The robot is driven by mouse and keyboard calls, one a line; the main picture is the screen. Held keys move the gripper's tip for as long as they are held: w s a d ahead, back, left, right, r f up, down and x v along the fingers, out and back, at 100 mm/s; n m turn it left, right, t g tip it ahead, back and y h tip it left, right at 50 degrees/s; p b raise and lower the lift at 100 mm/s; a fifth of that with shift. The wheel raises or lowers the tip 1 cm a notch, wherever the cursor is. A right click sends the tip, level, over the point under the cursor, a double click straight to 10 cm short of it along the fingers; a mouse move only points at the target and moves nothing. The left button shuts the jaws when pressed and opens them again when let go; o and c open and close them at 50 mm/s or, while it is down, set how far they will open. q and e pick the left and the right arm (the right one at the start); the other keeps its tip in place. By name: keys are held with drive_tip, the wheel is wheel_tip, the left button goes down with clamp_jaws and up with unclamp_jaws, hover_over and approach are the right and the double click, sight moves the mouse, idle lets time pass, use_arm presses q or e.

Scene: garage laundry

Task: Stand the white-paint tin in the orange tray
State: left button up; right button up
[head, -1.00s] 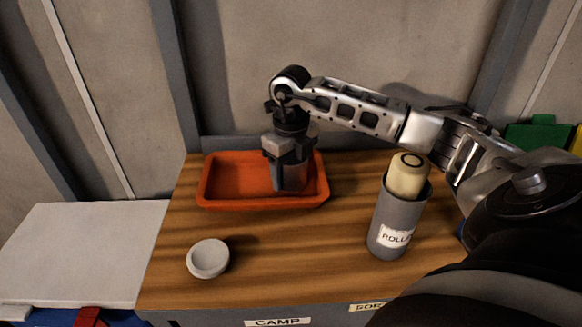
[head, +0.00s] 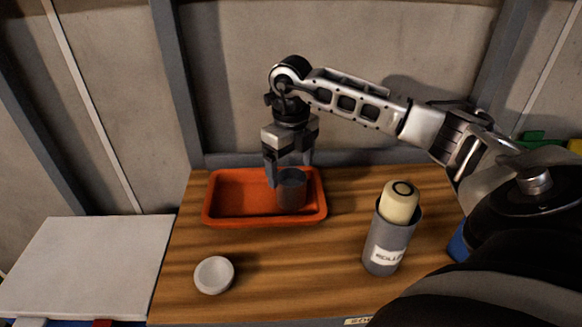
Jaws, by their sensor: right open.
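The orange tray (head: 235,216) lies at the back of the wooden bench. A grey tin (head: 291,190) stands upright inside it, toward the right end; no white paint or label shows on it. My right gripper (head: 289,170) is above the tin with its fingers pointing down. It is open, with one finger at the tin's left edge and the other near its right rim. My left gripper is not in view.
A grey holder labelled for a roller (head: 384,245) with a cream roller (head: 399,203) stands right of the tray on the bench. A small white bowl (head: 214,275) sits front left. Bare wood (head: 290,265) lies between them. A pale board (head: 85,265) is at left.

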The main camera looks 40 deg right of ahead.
use_arm(q)
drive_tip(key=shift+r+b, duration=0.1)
drive_tip(key=shift+b, duration=0.3)
use_arm(e)
wheel_tip(320, 180, up, 5)
drive_tip(key=shift+f, duration=0.1)
